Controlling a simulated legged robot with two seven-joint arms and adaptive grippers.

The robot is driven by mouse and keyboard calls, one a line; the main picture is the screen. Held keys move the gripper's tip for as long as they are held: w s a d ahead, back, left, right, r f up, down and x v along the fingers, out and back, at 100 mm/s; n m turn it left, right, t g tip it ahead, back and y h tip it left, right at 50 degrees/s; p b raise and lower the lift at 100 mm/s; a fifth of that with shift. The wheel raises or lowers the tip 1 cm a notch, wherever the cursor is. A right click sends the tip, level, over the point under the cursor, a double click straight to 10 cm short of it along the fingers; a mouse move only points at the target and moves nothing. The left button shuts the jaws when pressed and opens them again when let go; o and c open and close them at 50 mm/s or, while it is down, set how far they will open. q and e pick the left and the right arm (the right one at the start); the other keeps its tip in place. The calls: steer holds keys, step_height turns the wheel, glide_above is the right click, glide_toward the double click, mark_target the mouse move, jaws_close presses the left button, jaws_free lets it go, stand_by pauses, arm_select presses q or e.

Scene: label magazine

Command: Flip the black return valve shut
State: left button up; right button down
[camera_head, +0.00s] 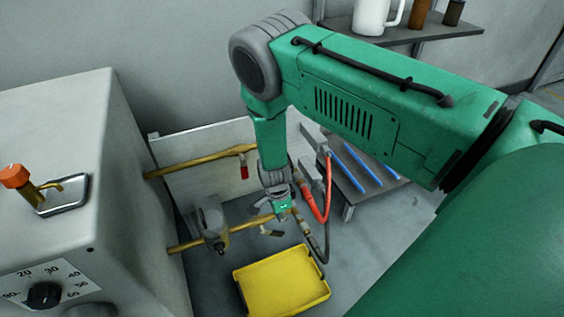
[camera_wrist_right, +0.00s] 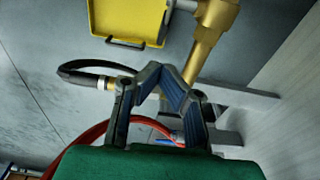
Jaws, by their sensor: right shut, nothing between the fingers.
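The lower brass pipe (camera_head: 188,246) runs out from the grey machine past a grey pump-like body (camera_head: 211,224). A small dark piece (camera_head: 271,232) near its far end may be the black valve handle, but I cannot tell for sure. My right gripper (camera_head: 266,213) is just above that end of the pipe. In the right wrist view, my right gripper (camera_wrist_right: 163,73) has its dark fingertips together, with nothing between them, in front of the brass pipe (camera_wrist_right: 215,22). Its fingers hide part of the fittings; whether they touch anything is unclear. My left gripper is not in view.
A red valve handle (camera_head: 244,172) hangs from the upper brass pipe (camera_head: 200,161). A yellow tray (camera_head: 240,284) lies below. A red hose (camera_head: 326,200) and a black hose (camera_head: 322,246) run close to my gripper. A shelf with blue rods (camera_head: 352,170) stands to the right.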

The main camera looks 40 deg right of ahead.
step_height(320, 180, up, 5)
glide_above(282, 232)
step_height(282, 232, up, 9)
steer(key=p, duration=0.6)
step_height(282, 232, down, 20)
steer(key=b, duration=0.8)
steer(key=shift+f, duration=0.25)
steer(key=shift+f, duration=0.1)
